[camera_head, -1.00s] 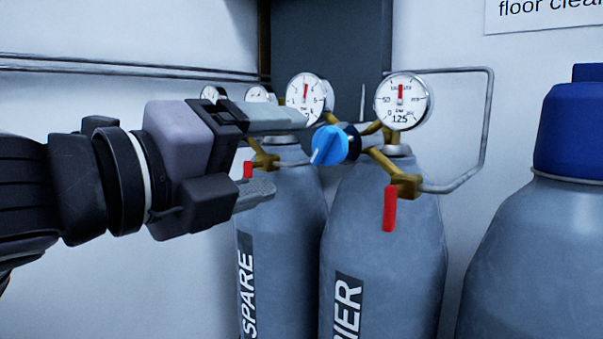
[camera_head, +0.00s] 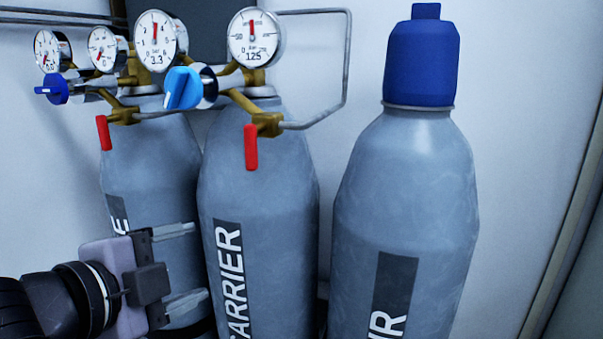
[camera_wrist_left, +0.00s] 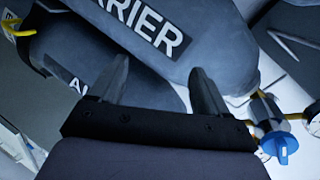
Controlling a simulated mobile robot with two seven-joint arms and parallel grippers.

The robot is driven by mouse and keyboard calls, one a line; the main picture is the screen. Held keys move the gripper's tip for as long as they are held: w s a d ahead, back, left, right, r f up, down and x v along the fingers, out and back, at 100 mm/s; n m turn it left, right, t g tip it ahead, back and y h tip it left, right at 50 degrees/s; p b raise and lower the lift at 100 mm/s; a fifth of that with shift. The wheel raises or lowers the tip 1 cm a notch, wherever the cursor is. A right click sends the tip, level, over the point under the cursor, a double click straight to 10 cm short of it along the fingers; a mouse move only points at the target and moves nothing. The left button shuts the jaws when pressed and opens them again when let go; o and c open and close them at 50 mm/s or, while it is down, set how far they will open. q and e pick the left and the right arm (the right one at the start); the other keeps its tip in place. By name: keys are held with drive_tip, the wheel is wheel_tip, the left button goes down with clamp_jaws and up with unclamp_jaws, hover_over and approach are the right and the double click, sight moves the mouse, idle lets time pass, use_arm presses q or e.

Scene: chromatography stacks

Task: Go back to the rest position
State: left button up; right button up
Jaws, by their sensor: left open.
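My left gripper (camera_head: 190,265) is low at the left in the head view, open and empty. It is in front of the left cylinder (camera_head: 150,170) and left of the CARRIER cylinder (camera_head: 275,190). Its two fingers also show in the left wrist view (camera_wrist_left: 160,88), spread apart with nothing between them. The light-blue regulator knob (camera_head: 183,88) is well above the gripper, clear of it. That blue knob also shows in the left wrist view (camera_wrist_left: 282,143), right of the fingers. My right gripper is not in view.
Pressure gauges (camera_head: 253,38) and red lever handles (camera_head: 251,147) sit on top of the cylinders. A bent grey pipe (camera_head: 347,60) runs at the right of the regulator. A blue-capped cylinder (camera_head: 405,200) stands at the right. The white wall is close behind.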

use_arm(q)
drive_tip(key=s+a+f+n+g+y, duration=0.1)
drive_tip(key=s+a+f+n+g, duration=0.3)
drive_tip(key=f, duration=0.6)
drive_tip(key=s+f+n+y, duration=0.2)
drive_tip(key=f+n, duration=0.4)
drive_tip(key=f, duration=0.5)
drive_tip(key=s+a+f+n+g+y, duration=0.1)
drive_tip(key=s+a+f+n+g, duration=0.15)
drive_tip(key=s+f, duration=0.4)
drive_tip(key=s+a+f+n+g+y, duration=0.1)
drive_tip(key=s+a+f+n+g, duration=0.2)
drive_tip(key=s+f, duration=0.4)
drive_tip(key=w+d+f+t+h, duration=0.1)
drive_tip(key=w+d+f+t, duration=0.2)
drive_tip(key=w+f+t, duration=0.3)
drive_tip(key=shift+d+f+t+h, duration=0.4)
drive_tip(key=shift+f+t, duration=0.15)
drive_tip(key=shift+t, duration=0.1)
drive_tip(key=shift+n, duration=0.25)
idle(0.8)
